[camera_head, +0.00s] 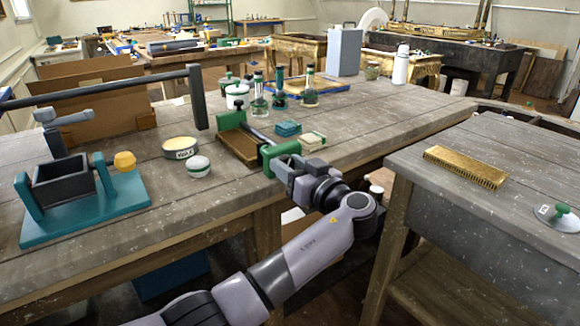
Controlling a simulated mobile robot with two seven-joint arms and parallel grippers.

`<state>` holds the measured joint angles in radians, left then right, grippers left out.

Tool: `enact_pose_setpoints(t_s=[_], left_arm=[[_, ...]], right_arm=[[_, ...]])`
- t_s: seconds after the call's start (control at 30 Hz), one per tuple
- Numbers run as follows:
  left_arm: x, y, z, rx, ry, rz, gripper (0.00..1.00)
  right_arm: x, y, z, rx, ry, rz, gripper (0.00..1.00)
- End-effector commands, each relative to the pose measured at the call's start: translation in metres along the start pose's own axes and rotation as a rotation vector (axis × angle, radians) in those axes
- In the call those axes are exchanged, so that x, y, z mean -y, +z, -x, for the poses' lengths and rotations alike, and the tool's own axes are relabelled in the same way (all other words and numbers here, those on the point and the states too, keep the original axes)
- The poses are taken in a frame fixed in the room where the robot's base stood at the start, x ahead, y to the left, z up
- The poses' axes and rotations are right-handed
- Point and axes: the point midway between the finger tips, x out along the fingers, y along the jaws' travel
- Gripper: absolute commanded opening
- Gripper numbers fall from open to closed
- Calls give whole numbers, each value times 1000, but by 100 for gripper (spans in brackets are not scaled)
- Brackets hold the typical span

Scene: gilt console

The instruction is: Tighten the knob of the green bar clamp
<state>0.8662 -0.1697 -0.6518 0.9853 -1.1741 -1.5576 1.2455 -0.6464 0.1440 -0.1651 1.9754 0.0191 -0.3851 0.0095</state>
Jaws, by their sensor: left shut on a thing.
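The green bar clamp (281,151) lies near the front edge of the wooden workbench. Its dark bar runs back to a second green jaw (231,119). A flat brown board (238,147) lies along the bar, beside the jaws. My left gripper (283,170) is at the near end of the clamp and shut at its knob. The knob itself is hidden by the fingers, so how far it is turned cannot be seen. My right gripper is not in view.
Teal pads (288,128), a cream block (312,140) and green-capped bottles (280,92) stand close by. A round tin (180,148) and white jar (198,167) lie left. A teal-based vise (85,205) stands further left.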

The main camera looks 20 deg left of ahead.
Motion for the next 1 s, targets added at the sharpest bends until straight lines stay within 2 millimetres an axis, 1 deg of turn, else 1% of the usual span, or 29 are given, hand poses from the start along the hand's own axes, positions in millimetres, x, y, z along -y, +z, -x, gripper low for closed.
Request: enact_pose_setpoints(t_s=[0.27, 0.6, 0.8, 1.0], left_arm=[[-1, 1, 0, 0, -2, -164, 12], [-2, 0, 0, 0, -2, -415, 12], [-2, 0, 0, 0, -2, -516, 12], [-3, 0, 0, 0, -2, -569, 12]], right_arm=[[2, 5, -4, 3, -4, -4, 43], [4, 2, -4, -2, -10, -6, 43], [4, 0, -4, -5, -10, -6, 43], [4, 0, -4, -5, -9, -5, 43]])
